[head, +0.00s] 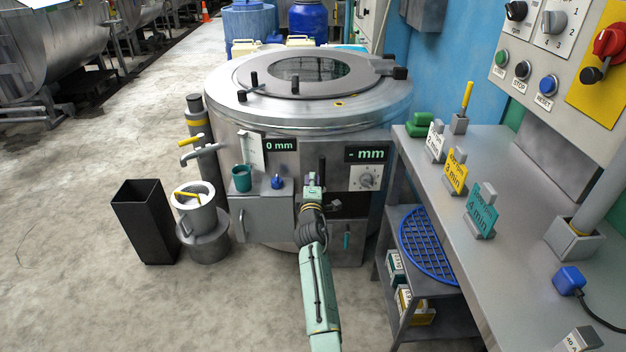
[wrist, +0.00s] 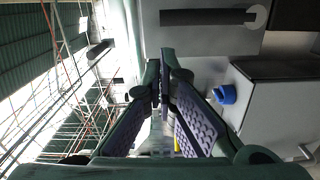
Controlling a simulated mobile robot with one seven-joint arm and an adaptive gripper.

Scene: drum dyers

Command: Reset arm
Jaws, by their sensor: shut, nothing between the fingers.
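My arm reaches forward from the bottom of the head view. My gripper (head: 315,176) is in front of the metal drum machine (head: 310,108), near its front panel. In the wrist view my gripper (wrist: 161,72) has its two fingertips together, with nothing between them. The drum's round lid with a dark window is closed on top. A blue knob-like item (head: 277,182) sits on a small ledge left of my gripper; a blue item also shows in the wrist view (wrist: 224,94), right of the fingers.
A grey workbench (head: 495,245) with timer cards stands at the right, below a control panel (head: 560,50). A teal cup (head: 241,178) stands on the ledge. The floor farther left is clear.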

